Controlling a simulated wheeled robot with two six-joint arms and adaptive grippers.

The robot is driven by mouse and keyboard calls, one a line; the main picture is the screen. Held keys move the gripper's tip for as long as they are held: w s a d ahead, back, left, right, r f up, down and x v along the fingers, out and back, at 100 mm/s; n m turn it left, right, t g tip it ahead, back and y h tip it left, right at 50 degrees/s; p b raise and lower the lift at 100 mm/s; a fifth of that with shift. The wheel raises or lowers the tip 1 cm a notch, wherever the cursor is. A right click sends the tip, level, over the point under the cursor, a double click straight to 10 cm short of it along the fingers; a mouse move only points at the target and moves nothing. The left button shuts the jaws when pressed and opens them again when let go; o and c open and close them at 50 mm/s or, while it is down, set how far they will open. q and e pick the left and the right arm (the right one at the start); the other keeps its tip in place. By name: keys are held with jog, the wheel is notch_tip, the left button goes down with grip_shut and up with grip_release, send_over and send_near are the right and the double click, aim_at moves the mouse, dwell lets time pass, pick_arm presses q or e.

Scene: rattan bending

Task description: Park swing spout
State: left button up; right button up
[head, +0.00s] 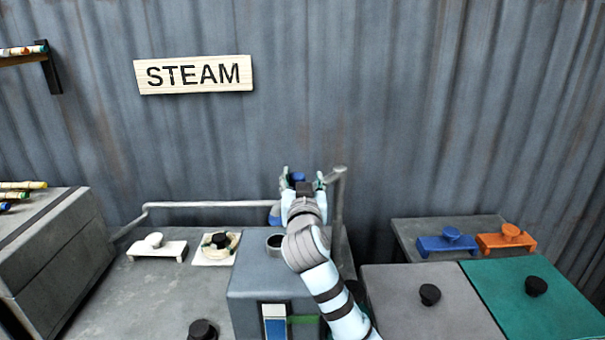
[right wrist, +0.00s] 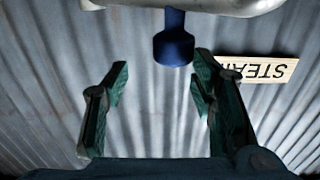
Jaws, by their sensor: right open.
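In the right wrist view the blue knob (right wrist: 174,46) sits on a grey pipe (right wrist: 205,5) at the top edge, beyond the fingertips. My right gripper (right wrist: 160,85) is open and empty, and its fingers do not touch the knob. My arm hides part of the pipe. My left gripper is out of view.
Grey (head: 400,300) and teal (head: 535,305) lids with black knobs lie at right. A STEAM sign (head: 195,75) hangs on the corrugated wall.

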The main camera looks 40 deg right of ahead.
aim_at(298, 175)
jog(key=w, duration=0.2)
jog(key=w+d+f, duration=0.1)
jog(key=shift+w, duration=0.4)
jog(key=shift+w+f, duration=0.15)
jog(key=shift+w, duration=0.3)
jog(key=shift+s+d, duration=0.1)
jog(key=shift+s, duration=0.15)
jog(key=shift+s+r, duration=0.3)
jog(key=shift+s, duration=0.15)
jog(key=c, duration=0.6)
jog(key=shift+c, duration=1.3)
jog(key=shift+w, duration=0.1)
grip_shut()
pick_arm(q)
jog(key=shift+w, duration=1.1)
pick_arm(e)
jog(key=shift+f, duration=0.1)
